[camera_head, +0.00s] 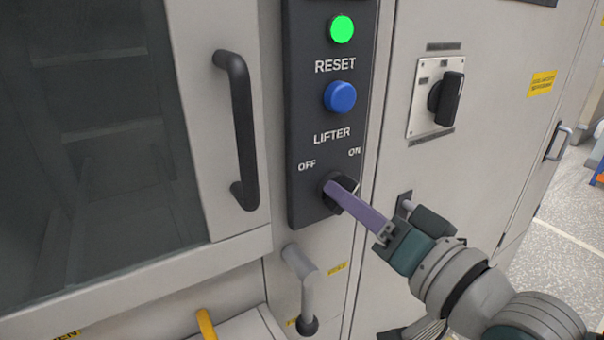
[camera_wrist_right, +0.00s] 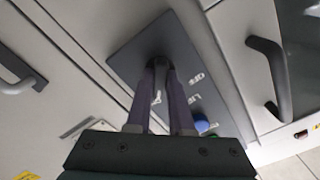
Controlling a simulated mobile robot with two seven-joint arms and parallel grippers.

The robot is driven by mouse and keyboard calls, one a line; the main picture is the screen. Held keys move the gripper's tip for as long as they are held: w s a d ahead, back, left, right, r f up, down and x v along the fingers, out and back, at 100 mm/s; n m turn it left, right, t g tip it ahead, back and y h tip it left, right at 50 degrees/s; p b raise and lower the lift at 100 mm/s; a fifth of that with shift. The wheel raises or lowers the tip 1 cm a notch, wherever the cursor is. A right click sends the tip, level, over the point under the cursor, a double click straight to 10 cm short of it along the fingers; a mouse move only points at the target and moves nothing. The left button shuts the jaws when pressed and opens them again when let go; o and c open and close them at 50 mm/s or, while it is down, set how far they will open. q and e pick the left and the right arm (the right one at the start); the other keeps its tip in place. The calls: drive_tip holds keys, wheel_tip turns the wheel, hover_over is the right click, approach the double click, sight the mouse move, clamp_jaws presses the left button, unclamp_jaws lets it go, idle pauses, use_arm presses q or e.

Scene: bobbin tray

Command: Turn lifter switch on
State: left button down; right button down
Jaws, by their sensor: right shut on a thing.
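The lifter switch (camera_head: 350,183) is a black rotary knob low on a dark control panel (camera_head: 300,110), under the LIFTER label, with OFF marked at its upper left and ON at its upper right. My right gripper (camera_head: 335,188) reaches in from the lower right, its purple fingers shut on the knob. In the right wrist view the two fingers (camera_wrist_right: 160,70) close around the dark knob (camera_wrist_right: 158,60). The fingers hide much of the knob, so I cannot tell which mark it points to. My left gripper is not in view.
Above the switch are a blue RESET button (camera_head: 340,96) and a lit green lamp (camera_head: 342,29). A black door handle (camera_head: 241,130) stands out on the left, a grey lever (camera_head: 302,280) below. Another black rotary switch (camera_head: 446,98) is on the right cabinet door.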

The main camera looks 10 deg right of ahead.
drive_tip(key=c, duration=0.8)
unclamp_jaws()
drive_tip(key=shift+s, duration=0.1)
drive_tip(key=v, duration=0.9)
drive_tip(key=shift+s+d, duration=0.15)
drive_tip(key=shift+s, duration=0.15)
